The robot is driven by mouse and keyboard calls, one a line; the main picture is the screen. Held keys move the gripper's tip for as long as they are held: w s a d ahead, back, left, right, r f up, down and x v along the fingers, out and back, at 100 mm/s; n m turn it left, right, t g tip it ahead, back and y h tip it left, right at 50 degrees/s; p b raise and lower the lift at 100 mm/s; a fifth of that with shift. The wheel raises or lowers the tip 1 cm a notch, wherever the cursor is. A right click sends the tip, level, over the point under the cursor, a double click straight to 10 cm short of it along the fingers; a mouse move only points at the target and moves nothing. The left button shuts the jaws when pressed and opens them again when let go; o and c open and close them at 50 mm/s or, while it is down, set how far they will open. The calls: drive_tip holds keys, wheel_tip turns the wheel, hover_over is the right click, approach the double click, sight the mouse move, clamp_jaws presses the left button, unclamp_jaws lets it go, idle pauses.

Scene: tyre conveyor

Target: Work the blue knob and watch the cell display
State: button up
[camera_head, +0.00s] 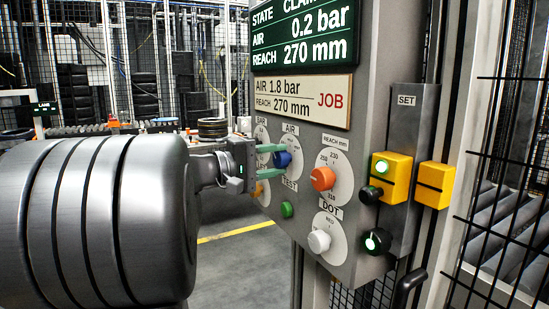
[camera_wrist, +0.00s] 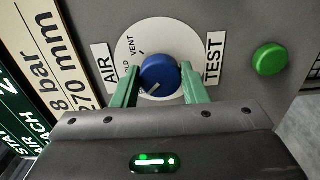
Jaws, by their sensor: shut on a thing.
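The blue knob (camera_head: 283,159) sits on a white dial marked AIR on the grey panel. My gripper (camera_head: 271,155) has its green fingers on either side of it, shut on it. In the wrist view the knob (camera_wrist: 161,73) lies between the fingertips (camera_wrist: 161,69); its pale pointer mark is towards the lower left. VENT shows on the dial; other marks are partly hidden. The green cell display (camera_head: 304,38) reads AIR 0.2 bar and REACH 270 mm; its STATE word is cut off after "CLA". The job card (camera_head: 301,100) reads AIR 1.8 bar, REACH 270 mm.
An orange REACH knob (camera_head: 322,178), a white DOT knob (camera_head: 319,241) and a green TEST button (camera_head: 287,210) are close by. Mesh fencing (camera_head: 510,180) closes the right side.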

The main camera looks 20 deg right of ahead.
idle(0.5)
drive_tip(key=o, duration=1)
drive_tip(key=shift+c, duration=0.2)
drive_tip(key=s+a, duration=0.1)
drive_tip(key=a, duration=1.2)
drive_tip(key=shift+a+p, duration=0.4)
drive_tip(key=shift+d, duration=0.1)
drive_tip(key=d, duration=0.9)
drive_tip(key=w+d, duration=0.1)
drive_tip(key=d, duration=0.3)
drive_tip(key=shift+d+b, duration=0.35)
drive_tip(key=shift+a, duration=0.15)
